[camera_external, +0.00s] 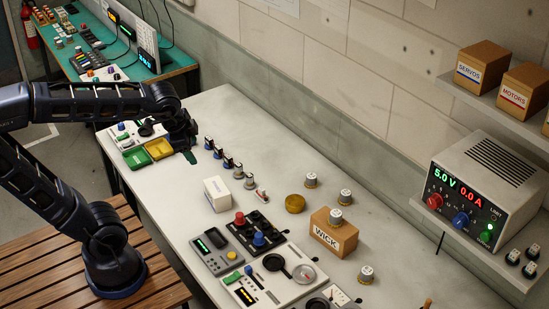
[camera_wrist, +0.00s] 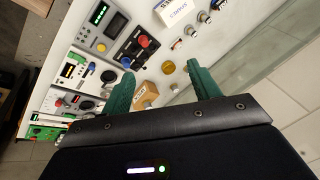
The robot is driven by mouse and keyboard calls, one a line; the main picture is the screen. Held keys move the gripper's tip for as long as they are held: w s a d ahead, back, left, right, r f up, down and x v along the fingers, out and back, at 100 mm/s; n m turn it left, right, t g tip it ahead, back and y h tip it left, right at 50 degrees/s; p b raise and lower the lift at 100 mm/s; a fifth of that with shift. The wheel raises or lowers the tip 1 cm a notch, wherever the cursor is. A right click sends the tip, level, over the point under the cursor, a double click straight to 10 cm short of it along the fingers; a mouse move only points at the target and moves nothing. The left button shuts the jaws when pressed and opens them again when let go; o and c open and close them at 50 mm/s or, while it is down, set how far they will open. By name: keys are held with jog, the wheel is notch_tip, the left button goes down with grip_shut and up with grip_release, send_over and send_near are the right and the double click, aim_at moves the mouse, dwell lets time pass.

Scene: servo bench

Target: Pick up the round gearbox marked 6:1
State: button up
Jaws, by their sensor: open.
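Several small round gearboxes with silver tops and pale bodies stand around the bench. One gearbox (camera_external: 311,180) stands near the wall, a second gearbox (camera_external: 346,196) stands to its right, a third gearbox (camera_external: 335,217) sits on top of the WICK box (camera_external: 328,238), and another gearbox (camera_external: 366,274) stands nearer the front. Their markings are too small to read, so I cannot tell which is 6:1. My gripper (camera_external: 190,157) is over the far left part of the bench, well away from them. In the wrist view its green fingers (camera_wrist: 140,70) are apart with nothing held between them.
A brass disc (camera_external: 295,203) lies left of the WICK box. A white box (camera_external: 217,194), a row of small knobbed parts (camera_external: 228,163) and control panels (camera_external: 256,233) occupy the middle and front. A power supply (camera_external: 489,190) stands on the right shelf. The bench along the wall is mostly clear.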

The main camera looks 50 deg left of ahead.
jog(key=w+d+f+m+y, duration=0.1)
jog(key=w+d+f+m, duration=0.2)
jog(key=w+d+m, duration=0.55)
jog(key=m+h, duration=0.5)
jog(key=m, duration=2.5)
send_near(367, 270)
jog(key=shift+n+g, duration=0.25)
jog(key=shift+g, duration=0.15)
jog(key=x, duration=1)
jog(key=shift+w+d+f, duration=0.1)
jog(key=shift+w, duration=0.25)
jog(key=c, duration=0.9)
